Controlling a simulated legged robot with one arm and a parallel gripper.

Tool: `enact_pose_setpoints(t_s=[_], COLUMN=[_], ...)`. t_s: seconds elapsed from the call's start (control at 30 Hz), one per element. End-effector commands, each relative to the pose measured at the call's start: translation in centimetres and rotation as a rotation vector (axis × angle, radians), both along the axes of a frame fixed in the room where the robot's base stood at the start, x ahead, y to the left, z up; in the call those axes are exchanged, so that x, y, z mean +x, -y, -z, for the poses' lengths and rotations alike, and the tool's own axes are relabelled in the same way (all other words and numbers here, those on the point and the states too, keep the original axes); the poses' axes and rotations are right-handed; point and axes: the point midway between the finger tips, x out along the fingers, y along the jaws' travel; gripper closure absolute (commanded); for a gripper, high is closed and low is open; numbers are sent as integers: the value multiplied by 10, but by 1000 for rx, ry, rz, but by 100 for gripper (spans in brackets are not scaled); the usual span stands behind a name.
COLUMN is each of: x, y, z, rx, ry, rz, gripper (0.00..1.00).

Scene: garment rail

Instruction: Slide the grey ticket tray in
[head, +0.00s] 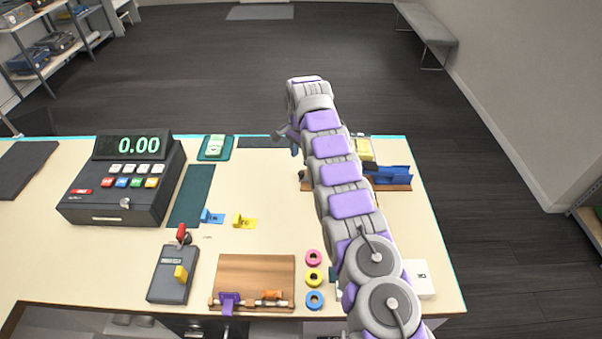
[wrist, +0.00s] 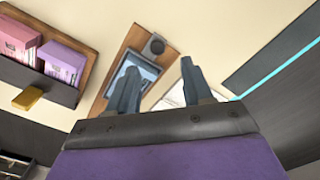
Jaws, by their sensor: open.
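In the wrist view a dark grey tray (wrist: 40,84) with a yellow tab (wrist: 28,97) on its front stands in a wooden frame, holding a pink block (wrist: 16,38) and a purple block (wrist: 62,60). It looks like the ticket tray; I cannot pick it out in the head view, where my arm may cover it. In the head view my gripper is mostly hidden at the arm's far end.
The counter also bears a cash register (head: 120,185), a grey switch box (head: 170,285), a wooden board (head: 255,275), tape rolls (head: 313,278) and a blue holder (head: 392,177).

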Motion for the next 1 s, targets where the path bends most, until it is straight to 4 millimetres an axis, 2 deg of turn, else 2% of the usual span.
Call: enact_pose_setpoints(t_s=[0.17,0.3,0.5,0.9,1.0], x=[-2,-3,-2,-2,-2], y=[1,2,0,0,0], z=[18,44,65,72,72], rx=[-1,-1,0,0,0], ry=[-3,-7,0,0,0], rz=[1,1,0,0,0], gripper=[50,50,50,50,58])
